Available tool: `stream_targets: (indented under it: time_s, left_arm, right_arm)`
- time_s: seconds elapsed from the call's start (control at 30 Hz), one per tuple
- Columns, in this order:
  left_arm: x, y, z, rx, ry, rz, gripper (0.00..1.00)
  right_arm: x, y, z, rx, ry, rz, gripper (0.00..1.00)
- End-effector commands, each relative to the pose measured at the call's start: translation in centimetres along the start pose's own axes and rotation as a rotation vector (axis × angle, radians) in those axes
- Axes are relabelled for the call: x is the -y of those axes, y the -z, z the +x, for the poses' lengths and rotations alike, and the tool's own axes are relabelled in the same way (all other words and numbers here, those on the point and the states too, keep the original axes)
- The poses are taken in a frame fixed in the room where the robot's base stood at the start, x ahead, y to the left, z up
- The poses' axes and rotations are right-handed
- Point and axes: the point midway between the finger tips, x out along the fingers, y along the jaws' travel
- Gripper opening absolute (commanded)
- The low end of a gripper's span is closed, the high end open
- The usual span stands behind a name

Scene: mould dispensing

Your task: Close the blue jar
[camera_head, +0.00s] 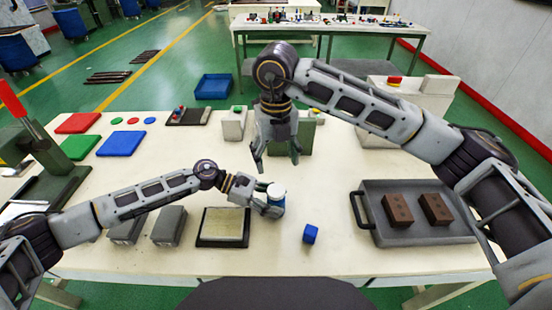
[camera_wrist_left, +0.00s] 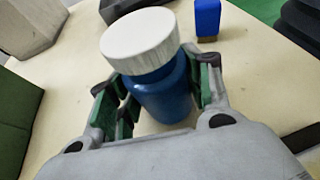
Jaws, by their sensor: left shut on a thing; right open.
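The blue jar (camera_head: 275,209) stands upright near the middle of the table, with a white lid (camera_head: 276,190) on top. In the left wrist view the blue jar (camera_wrist_left: 163,95) sits between the fingers and the white lid (camera_wrist_left: 140,40) covers its mouth. I cannot tell whether the lid is fully tightened. My left gripper (camera_head: 268,202) is shut around the jar's body, below the lid. My right gripper (camera_head: 278,160) is open and empty, pointing down behind and above the jar, clear of the lid.
A grey tray (camera_head: 435,232) with two brown bricks stands at the right. A framed pale pad (camera_head: 222,241) and grey blocks (camera_head: 168,225) are left of the jar. Red, green and blue sheets lie at the back left.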

Motion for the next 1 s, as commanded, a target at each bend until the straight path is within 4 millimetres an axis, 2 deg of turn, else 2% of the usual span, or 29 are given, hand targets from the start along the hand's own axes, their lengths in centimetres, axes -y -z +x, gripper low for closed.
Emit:
stream_targets:
  time_s: [0.07,0.1,0.27,0.73,1.0]
  left_arm:
    - [0.0,0.0,0.0,0.000,0.000,0.000,0.00]
    - [0.0,0.0,0.0,0.000,0.000,0.000,0.52]
    - [0.0,0.0,0.0,0.000,0.000,0.000,0.73]
    - [0.0,0.0,-0.3,0.000,-0.001,0.000,0.75]
    - [0.0,0.1,-2.4,0.000,-0.002,-0.001,0.75]
  right_arm:
    - [0.0,0.0,0.0,0.000,0.000,0.000,0.69]
    - [0.0,0.0,0.0,0.000,0.000,0.000,0.69]
    - [0.0,0.0,0.0,0.000,0.000,0.000,0.69]
    - [0.0,0.0,0.0,0.000,0.000,0.000,0.69]
    - [0.0,0.0,0.0,0.000,0.000,0.000,0.69]
